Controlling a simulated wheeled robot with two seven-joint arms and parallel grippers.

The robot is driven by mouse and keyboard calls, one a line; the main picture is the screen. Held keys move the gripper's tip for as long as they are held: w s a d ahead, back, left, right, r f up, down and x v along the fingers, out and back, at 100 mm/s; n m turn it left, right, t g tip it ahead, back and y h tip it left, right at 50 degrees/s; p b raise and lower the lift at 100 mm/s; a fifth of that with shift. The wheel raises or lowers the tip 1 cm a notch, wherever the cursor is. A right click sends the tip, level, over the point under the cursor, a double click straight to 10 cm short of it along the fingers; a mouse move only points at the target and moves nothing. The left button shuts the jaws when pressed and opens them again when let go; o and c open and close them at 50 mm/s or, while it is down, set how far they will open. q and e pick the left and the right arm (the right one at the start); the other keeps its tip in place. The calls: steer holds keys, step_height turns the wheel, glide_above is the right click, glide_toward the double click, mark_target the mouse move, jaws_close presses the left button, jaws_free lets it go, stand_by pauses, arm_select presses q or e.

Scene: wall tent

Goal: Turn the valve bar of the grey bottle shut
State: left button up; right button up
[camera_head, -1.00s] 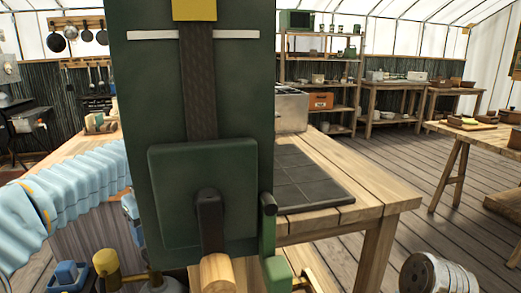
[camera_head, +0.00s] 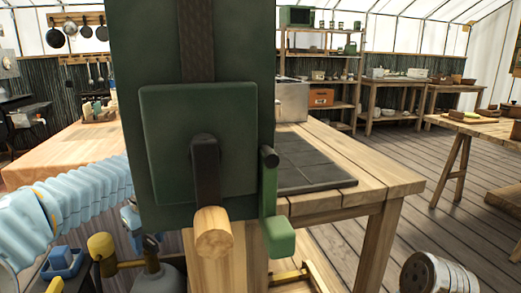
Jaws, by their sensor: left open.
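The grey bottle (camera_head: 162,277) stands low at the bottom edge of the head view; only its rounded top shows. Its valve bar cannot be made out clearly. My left arm, in a light-blue ribbed sleeve, comes in from the left. My left gripper (camera_head: 150,243) shows as small blue and dark parts just above the bottle, partly hidden behind the green panel. It is open, with nothing seen between its fingers; I cannot tell whether it touches the bottle. My right gripper is not in view.
A tall dark green panel (camera_head: 225,60) with a wooden-ended lever (camera_head: 213,232) blocks the middle. A wooden table (camera_head: 375,187) stands behind.

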mark_target(149, 241)
arm_select(q)
step_height(149, 241, up, 5)
steer(key=p, duration=0.5)
steer(key=shift+r+p, duration=0.15)
steer(key=shift+p, duration=0.15)
steer(key=shift+r+b, duration=0.2)
steer(key=shift+b, duration=0.15)
steer(key=shift+r, duration=0.65)
